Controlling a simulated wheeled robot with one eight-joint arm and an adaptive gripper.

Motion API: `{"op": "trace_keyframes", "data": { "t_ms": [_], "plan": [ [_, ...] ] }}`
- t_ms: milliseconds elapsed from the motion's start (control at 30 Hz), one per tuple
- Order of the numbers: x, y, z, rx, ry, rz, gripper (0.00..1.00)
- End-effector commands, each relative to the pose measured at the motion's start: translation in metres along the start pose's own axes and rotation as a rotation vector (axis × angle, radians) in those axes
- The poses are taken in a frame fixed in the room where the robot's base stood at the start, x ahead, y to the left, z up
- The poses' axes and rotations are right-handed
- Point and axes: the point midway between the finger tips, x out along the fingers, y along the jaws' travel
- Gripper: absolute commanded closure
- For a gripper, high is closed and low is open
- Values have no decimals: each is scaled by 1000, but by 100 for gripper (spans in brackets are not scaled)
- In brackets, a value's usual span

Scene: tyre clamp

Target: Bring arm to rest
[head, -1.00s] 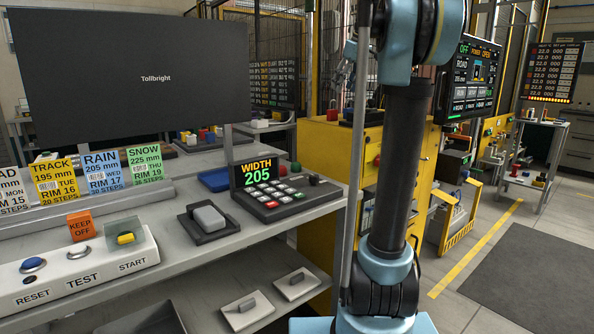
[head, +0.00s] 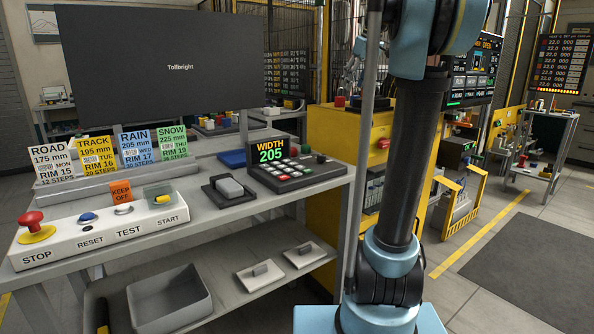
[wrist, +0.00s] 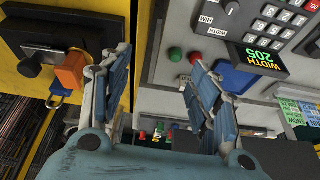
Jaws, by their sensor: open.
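My arm (head: 415,150) stands nearly upright in the right half of the head view, on its blue base. Its upper end runs out of the top of the picture, so the gripper is hidden from the head view. In the wrist view my gripper (wrist: 162,75) has its two blue-grey fingers spread apart, with nothing between them. The wrist picture shows the bench upside down. The keypad with the WIDTH 205 display (wrist: 264,55) appears beyond the right finger. The same keypad is on the bench in the head view (head: 285,170).
A button panel (head: 105,228) with a red STOP button (head: 34,224) is at the bench's left. A yellow cabinet (head: 345,150) stands close behind my arm. In the wrist view an orange block (wrist: 70,72) is near the left finger. Open floor (head: 540,260) lies to the right.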

Motion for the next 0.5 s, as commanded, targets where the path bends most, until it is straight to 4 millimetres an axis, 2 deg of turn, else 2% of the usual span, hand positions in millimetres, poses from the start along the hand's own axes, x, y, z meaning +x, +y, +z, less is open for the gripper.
{"op": "trace_keyframes", "data": {
  "t_ms": [267, 500],
  "plan": [
    [26, -31, 47, 65, -27, 13, 44],
    [72, -75, 121, 162, -65, 37, 44]
  ]
}}
